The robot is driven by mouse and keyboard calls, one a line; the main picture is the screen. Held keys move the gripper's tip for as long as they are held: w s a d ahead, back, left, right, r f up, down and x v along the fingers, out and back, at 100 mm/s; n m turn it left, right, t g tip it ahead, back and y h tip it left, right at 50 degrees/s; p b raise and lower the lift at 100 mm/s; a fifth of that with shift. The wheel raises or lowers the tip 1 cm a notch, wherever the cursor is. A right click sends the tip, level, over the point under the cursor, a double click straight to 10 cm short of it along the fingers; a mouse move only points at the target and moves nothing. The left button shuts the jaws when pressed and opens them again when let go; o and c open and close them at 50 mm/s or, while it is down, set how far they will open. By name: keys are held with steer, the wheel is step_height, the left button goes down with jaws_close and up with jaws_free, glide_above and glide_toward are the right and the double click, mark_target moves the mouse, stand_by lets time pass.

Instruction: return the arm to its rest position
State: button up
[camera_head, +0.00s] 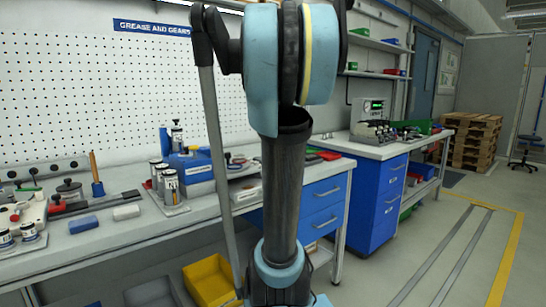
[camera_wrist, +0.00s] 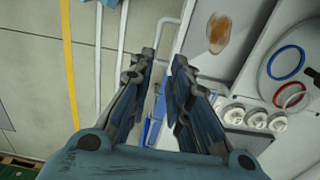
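My gripper (camera_wrist: 165,62) shows in the wrist view with its two dark fingers apart and nothing between the tips. Beyond the fingers are floor and a light work surface. In the head view my arm stands upright in the middle, with its light-blue joint at the top. My gripper is not visible in that view, and the arm hides part of the bench behind it.
A long workbench (camera_head: 110,257) with tools, jars and a blue box (camera_head: 192,166) runs along the left. A blue drawer cabinet (camera_head: 380,207) stands right of my arm. Stacked pallets (camera_head: 472,143) are at the back right. The right floor (camera_head: 440,245) is clear.

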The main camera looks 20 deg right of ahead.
steer(key=s+a+f+n, duration=0.3)
steer(key=s+f+n, duration=0.1)
steer(key=f, duration=0.4)
steer(key=s+a+f+n+t, duration=0.1)
steer(key=s+a+f+n, duration=0.2)
steer(key=s+f+n, duration=0.2)
steer(key=s+a+f+n+t, duration=0.1)
steer(key=s+a+f+n, duration=0.3)
steer(key=s+f, duration=0.4)
step_height(320, 180, down, 6)
steer(key=shift+s+r+n, duration=0.25)
steer(key=shift+n, duration=0.15)
